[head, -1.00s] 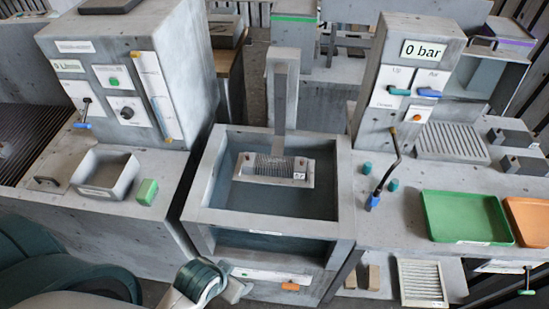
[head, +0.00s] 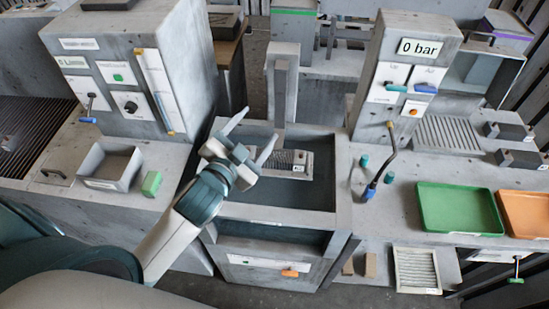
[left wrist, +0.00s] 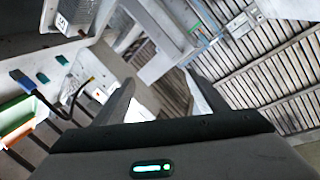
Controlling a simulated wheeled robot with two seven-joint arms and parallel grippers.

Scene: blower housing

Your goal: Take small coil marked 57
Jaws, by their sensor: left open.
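A small ribbed grey coil (head: 290,158) lies in the sunken grey tank (head: 290,217) in the middle of the head view. It has a small white label near its right end, too small to read there. My left gripper (head: 257,131) is open and empty, its two fingers spread over the left part of the tank. The left finger points up and away, and the right finger reaches in front of the coil's left end, hiding part of it. In the left wrist view both fingers (left wrist: 160,92) stand apart with nothing between them. My right gripper is not in view.
A tall grey post (head: 281,95) rises behind the coil. Left of the tank are a grey open box (head: 108,166) and a green block (head: 152,183). To the right are a blue-handled wand (head: 389,160), a green tray (head: 458,209) and an orange tray (head: 525,212).

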